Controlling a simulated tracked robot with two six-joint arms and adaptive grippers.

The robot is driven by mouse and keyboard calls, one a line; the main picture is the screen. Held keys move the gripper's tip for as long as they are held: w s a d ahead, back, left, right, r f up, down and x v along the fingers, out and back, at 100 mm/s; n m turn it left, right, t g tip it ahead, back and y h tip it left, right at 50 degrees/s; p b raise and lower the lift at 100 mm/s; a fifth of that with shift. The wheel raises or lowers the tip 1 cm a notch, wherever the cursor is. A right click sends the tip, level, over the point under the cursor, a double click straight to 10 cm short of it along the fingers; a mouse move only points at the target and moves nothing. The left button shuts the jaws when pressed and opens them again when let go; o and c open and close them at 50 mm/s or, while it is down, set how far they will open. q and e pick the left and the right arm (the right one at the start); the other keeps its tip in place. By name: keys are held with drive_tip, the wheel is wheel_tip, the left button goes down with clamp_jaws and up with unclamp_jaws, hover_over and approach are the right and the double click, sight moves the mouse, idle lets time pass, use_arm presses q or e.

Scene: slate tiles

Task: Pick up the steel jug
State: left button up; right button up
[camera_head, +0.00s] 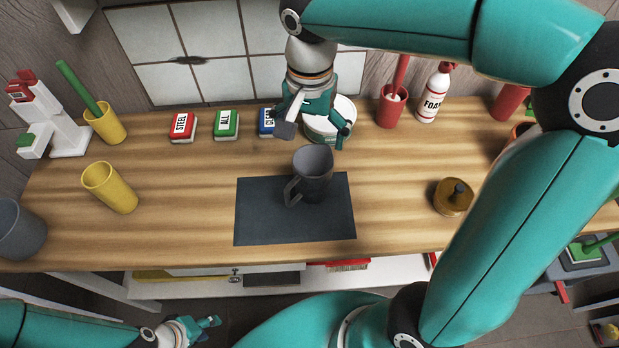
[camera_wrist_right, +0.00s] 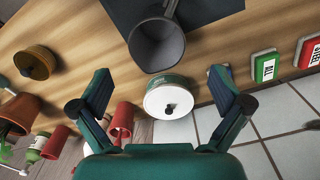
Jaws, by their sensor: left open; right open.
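The steel jug (camera_head: 314,172) is dark grey and stands upright on a dark mat (camera_head: 290,222) in the middle of the wooden counter. Its handle points toward the lower left in the head view. The jug also shows in the right wrist view (camera_wrist_right: 157,45), at the top, with its open mouth toward the camera. My right gripper (camera_head: 313,133) is open and empty, just behind the jug and apart from it. In the wrist view its two fingers (camera_wrist_right: 164,88) are spread wide. My left gripper (camera_head: 203,325) is open and low at the bottom left, in front of the counter.
A white-and-green round container (camera_head: 343,122) stands right behind the jug, partly hidden by my right gripper. Red, green and blue labelled blocks (camera_head: 226,125) lie to its left. A brass lidded pot (camera_head: 452,197) stands at right, yellow cups (camera_head: 110,188) at left.

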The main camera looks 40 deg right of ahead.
approach(311, 166)
drive_tip(key=s+a+f, duration=0.1)
drive_tip(key=s, duration=0.1)
drive_tip(key=s+a+f, duration=0.1)
drive_tip(key=f, duration=0.1)
drive_tip(key=shift+s+a+f, duration=0.3)
drive_tip(key=shift+s, duration=0.05)
drive_tip(key=c, duration=1.7)
